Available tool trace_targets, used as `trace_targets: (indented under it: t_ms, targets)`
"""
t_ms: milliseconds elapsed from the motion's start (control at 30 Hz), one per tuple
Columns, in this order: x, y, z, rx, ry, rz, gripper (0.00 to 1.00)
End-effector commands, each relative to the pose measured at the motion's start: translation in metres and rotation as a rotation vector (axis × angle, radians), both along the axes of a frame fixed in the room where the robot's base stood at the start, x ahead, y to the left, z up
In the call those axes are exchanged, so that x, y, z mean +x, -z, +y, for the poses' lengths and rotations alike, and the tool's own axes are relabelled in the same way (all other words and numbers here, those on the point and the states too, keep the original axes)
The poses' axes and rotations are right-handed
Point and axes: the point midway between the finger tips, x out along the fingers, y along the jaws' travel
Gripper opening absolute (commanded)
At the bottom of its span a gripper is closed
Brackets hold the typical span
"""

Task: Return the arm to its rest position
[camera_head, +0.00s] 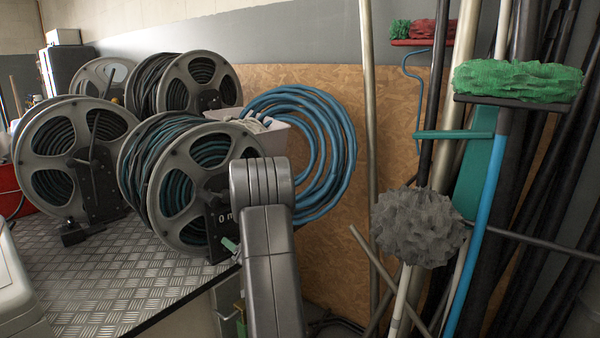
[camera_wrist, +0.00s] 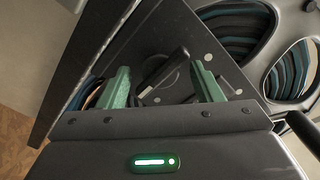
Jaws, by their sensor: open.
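My arm (camera_head: 268,255) is a grey link that rises in the lower middle of the head view, in front of the nearest hose reel (camera_head: 175,185). Only a small green tip of my gripper (camera_head: 230,245) shows there, by the reel's black stand; the arm hides the rest. In the wrist view my gripper (camera_wrist: 161,84) has its two green fingers spread wide apart, with nothing held between them. Behind the fingers is a dark plate with a black handle (camera_wrist: 164,72). I cannot tell whether the fingers touch the plate.
Several hose reels stand on the metal tread-plate table (camera_head: 120,285). A blue hose coil (camera_head: 335,150) hangs on the chipboard wall (camera_head: 330,255). Poles, a green mop (camera_head: 515,80) and a grey mop (camera_head: 420,228) crowd the right side.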

Motion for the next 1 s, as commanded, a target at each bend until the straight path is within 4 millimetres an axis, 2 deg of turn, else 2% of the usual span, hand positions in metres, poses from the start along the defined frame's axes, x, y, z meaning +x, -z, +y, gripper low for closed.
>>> trace_targets:
  t_ms: [400,833,1000]
  targets:
    - [-0.0002,-0.0001,0.0002,-0.164,0.000,-0.164,0.59]
    - [0.0000,-0.0006,-0.0001,-0.175,0.001,-0.177,0.59]
    - [0.0009,-0.0075,-0.0042,-0.178,0.012,-0.189,0.59]
